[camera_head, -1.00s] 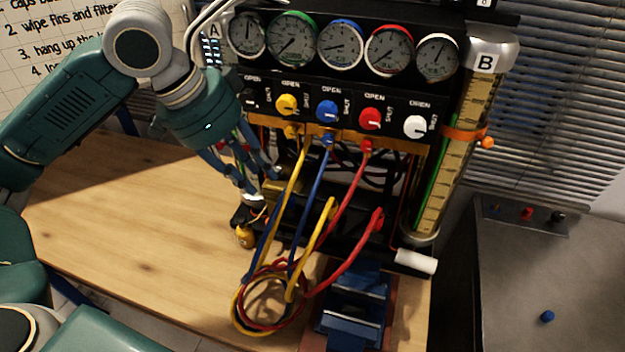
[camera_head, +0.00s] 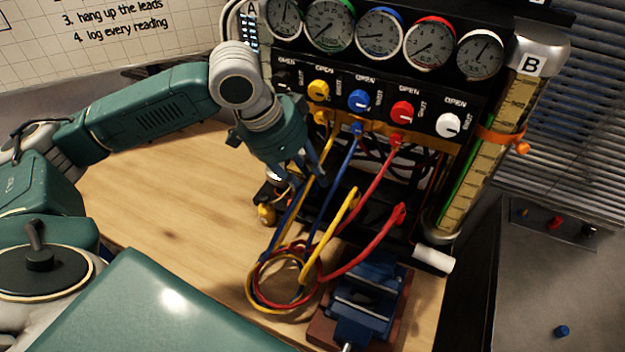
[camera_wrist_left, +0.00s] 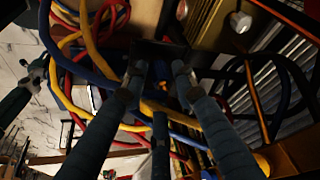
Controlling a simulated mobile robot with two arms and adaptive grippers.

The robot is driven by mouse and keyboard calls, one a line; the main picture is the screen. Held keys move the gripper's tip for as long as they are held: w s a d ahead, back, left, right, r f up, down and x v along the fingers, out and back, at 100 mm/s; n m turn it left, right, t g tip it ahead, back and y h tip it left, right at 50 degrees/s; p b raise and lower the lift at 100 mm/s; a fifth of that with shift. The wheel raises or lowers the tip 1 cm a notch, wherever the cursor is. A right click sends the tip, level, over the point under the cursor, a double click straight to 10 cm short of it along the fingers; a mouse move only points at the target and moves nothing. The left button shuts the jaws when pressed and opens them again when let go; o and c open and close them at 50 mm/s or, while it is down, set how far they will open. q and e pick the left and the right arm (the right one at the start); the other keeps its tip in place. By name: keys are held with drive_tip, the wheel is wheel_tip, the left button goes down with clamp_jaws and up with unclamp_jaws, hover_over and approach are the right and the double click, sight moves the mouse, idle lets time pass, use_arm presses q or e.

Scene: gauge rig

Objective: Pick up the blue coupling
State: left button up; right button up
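My left gripper (camera_head: 312,172) hangs in front of the gauge rig, beside the upper runs of the yellow and blue hoses. Its long blue-grey fingers point down. In the left wrist view the fingertips (camera_wrist_left: 160,72) are spread apart, with a dark block behind them and hoses around. A blue hose (camera_head: 346,165) runs from the rig's blue outlet into a coil and back up toward the gripper. I cannot make out a coupling on its far end; fingers and hoses cover that area. A small blue piece (camera_head: 562,331) lies on the grey side surface. My right gripper is not in view.
Yellow (camera_head: 352,198) and red (camera_head: 402,214) hose ends sit at the rig's lower front. A blue vise (camera_head: 365,300) stands at the table's front right. A brass-coloured fitting (camera_head: 267,214) is left of the hoses. The wooden table (camera_head: 170,215) is bare on the left.

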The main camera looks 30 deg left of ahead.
use_arm(q)
drive_tip(key=shift+w+d+f, duration=0.1)
drive_tip(key=shift+w+f, duration=0.05)
drive_tip(key=shift+f, duration=0.15)
clamp_jaws()
